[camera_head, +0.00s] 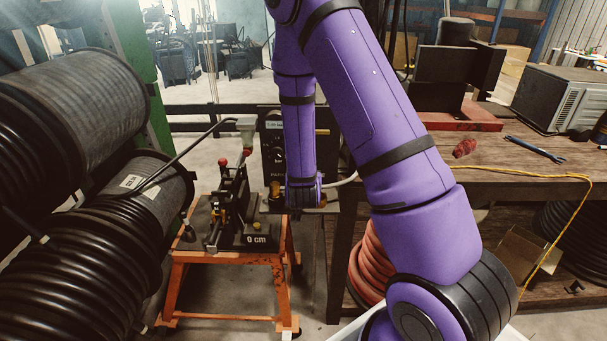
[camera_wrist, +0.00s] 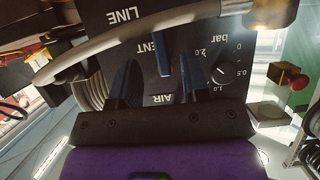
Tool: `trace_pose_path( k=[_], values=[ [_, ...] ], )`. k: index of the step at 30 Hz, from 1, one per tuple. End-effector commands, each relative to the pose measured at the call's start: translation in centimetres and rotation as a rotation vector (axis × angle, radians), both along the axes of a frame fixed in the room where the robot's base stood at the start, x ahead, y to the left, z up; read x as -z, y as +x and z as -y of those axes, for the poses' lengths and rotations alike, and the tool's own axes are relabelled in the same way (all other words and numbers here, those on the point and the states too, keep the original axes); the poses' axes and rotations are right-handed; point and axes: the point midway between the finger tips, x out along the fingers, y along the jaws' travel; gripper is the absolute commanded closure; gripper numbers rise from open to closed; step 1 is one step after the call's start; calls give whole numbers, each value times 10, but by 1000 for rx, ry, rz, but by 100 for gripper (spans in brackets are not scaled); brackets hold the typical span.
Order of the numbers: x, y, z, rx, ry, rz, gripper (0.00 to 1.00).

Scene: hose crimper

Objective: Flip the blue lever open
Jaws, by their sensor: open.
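In the wrist view, a blue lever (camera_wrist: 163,52) stands out in front of a black control panel (camera_wrist: 222,48), which appears upside down with the words LINE, VENT and AIR. My gripper (camera_wrist: 158,66) is open, with one dark blue finger on each side of the lever. I cannot tell whether either finger touches it. In the head view the panel (camera_head: 270,138) stands behind the crimper, partly covered by my purple arm. The lever and my fingers are hidden there.
A pale hose (camera_wrist: 130,42) crosses the panel close to my fingers, and a pressure dial (camera_wrist: 222,73) sits beside them. The crimper (camera_head: 236,205) stands on an orange stand (camera_head: 226,257). Hose reels (camera_head: 85,100) are at left, a workbench (camera_head: 500,165) at right.

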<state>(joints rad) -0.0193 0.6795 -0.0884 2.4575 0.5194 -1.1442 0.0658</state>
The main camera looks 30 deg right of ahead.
Motion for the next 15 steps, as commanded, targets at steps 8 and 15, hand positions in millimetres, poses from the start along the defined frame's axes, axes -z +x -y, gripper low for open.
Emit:
trace_pose_path(
  k=[8,15],
  values=[
    [-15,-29,-20,-2,0,0,57],
    [-17,-34,-23,-1,0,0,57]
  ],
)
